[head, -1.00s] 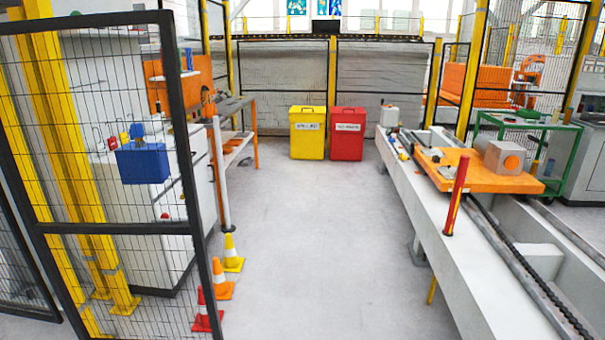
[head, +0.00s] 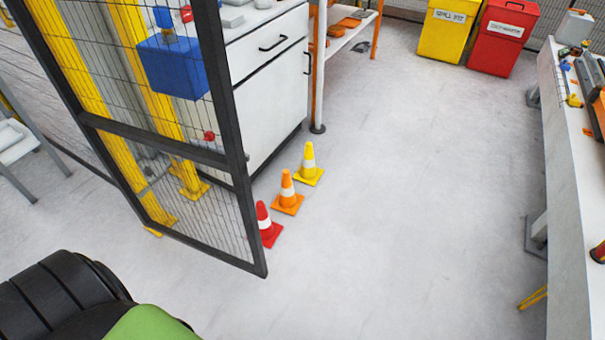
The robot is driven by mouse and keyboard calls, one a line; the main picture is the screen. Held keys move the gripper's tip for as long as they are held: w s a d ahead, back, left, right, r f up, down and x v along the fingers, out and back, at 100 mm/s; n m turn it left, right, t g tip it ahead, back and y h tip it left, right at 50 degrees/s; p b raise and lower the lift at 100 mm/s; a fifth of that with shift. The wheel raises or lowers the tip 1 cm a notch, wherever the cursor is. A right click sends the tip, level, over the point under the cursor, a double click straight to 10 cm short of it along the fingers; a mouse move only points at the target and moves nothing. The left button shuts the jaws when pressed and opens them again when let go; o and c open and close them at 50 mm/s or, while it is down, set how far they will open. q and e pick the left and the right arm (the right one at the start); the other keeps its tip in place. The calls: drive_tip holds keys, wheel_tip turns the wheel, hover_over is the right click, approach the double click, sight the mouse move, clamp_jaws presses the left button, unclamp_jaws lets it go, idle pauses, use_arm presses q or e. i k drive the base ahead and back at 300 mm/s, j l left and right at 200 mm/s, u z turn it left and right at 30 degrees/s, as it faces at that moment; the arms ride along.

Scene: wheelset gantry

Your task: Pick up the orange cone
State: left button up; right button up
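The orange cone (head: 287,193) stands upright on the grey floor, with a white band around its middle and a square orange base. It is the middle one of three cones in a slanting row. The yellow cone (head: 308,165) stands behind it to the right. The red cone (head: 267,225) stands in front of it to the left, partly behind the black frame of the mesh gate. Neither of my grippers shows in the head view. Only a black and green part of my own body shows at the lower left.
The black-framed mesh gate (head: 182,155) stands just left of the cones. A white drawer cabinet (head: 266,85) and a grey post (head: 318,70) stand behind them. Yellow (head: 447,30) and red (head: 502,38) bins stand at the back. The floor right of the cones is clear up to the white bench (head: 578,190).

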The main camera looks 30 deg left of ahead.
sight(287, 202)
drive_tip(key=i+l+u, duration=0.1)
drive_tip(key=i+u, duration=0.25)
drive_tip(key=i, duration=0.2)
drive_tip(key=i+l+u, duration=0.35)
drive_tip(key=i, duration=0.15)
drive_tip(key=i+l+u, duration=0.35)
drive_tip(key=i, duration=0.15)
drive_tip(key=i+j, duration=0.05)
